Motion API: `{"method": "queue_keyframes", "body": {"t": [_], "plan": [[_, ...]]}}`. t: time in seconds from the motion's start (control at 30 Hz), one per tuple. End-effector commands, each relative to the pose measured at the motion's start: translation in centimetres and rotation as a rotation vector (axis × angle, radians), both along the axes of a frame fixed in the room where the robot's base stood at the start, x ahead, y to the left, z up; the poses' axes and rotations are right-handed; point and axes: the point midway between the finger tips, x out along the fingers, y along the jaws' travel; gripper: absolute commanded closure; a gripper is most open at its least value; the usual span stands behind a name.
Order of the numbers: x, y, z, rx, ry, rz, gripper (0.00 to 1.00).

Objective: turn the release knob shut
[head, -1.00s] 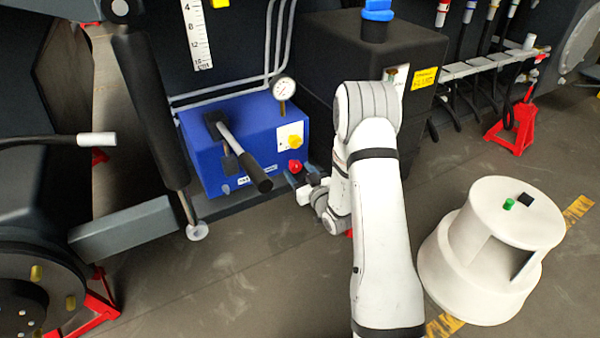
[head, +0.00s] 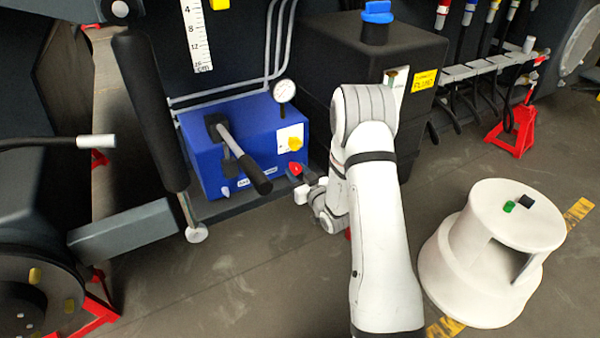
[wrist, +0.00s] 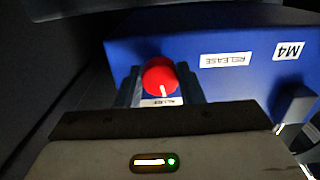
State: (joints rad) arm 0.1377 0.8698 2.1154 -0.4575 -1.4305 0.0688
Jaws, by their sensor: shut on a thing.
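The red release knob (head: 295,169) sits low on the right end of the blue pump box (head: 268,130). In the wrist view the red knob (wrist: 160,78) has a white mark pointing toward the gripper's body. A RELEASE label (wrist: 225,59) is on the blue face beside it. My gripper (head: 298,172) is at the knob, and in the wrist view its dark fingers (wrist: 160,88) stand on either side of it, shut on it. The lower part of the knob and the fingertips are partly hidden.
A black-gripped lever (head: 243,160) sticks out of the box's front, left of my gripper. A pressure gauge (head: 284,90) stands on top. A white step stool (head: 475,285) is at the right.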

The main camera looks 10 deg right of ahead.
Motion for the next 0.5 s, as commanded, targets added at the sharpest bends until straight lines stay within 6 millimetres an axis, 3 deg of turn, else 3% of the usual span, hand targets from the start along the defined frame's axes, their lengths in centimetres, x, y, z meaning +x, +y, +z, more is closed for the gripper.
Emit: {"method": "queue_keyframes", "body": {"t": [0.5], "plan": [[0.02, -0.1, -0.02, 0.199, 0.065, -0.003, 0.89]]}}
